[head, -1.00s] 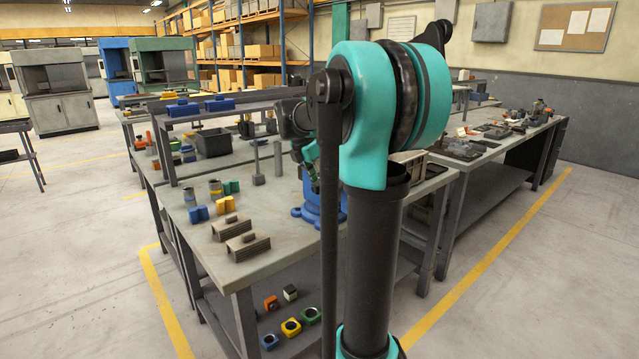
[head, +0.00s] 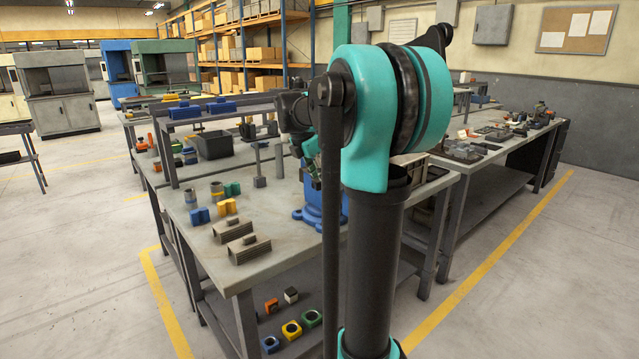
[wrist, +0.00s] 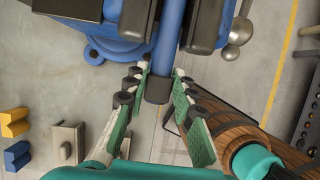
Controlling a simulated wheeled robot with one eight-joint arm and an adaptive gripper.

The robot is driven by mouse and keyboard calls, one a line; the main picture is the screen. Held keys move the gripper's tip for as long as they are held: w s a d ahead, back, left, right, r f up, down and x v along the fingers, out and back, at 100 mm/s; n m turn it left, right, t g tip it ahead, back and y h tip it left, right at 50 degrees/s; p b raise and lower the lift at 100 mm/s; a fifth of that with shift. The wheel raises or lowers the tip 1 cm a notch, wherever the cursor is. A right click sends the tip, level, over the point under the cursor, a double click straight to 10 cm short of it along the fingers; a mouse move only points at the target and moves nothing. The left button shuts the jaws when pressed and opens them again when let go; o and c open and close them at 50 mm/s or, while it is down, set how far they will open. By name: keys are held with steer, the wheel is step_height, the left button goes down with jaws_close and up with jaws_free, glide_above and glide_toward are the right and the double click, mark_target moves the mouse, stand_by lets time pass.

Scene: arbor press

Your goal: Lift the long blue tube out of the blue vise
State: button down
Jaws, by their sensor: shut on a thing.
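The long blue tube (wrist: 157,88) shows in the wrist view, running from the top edge down between the dark jaw pads of the blue vise (wrist: 117,48). Its near end sticks out past the pads. My gripper (wrist: 162,78) is shut on the tube near this end, one finger on each side. In the head view, the vise (head: 312,208) stands on the bench behind my arm. My gripper (head: 309,165) is just above the vise there, partly hidden by my arm. I cannot make out the tube in the head view.
The grey bench (head: 270,222) carries dark slotted blocks (head: 248,248), blue blocks (head: 199,216) and yellow blocks (head: 227,207) left of the vise. A dark bin (head: 213,144) stands farther back. A ball-ended vise handle (wrist: 237,32) shows beside the vise.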

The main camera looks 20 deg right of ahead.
steer(key=shift+r, duration=2.9)
steer(key=shift+s, duration=0.1)
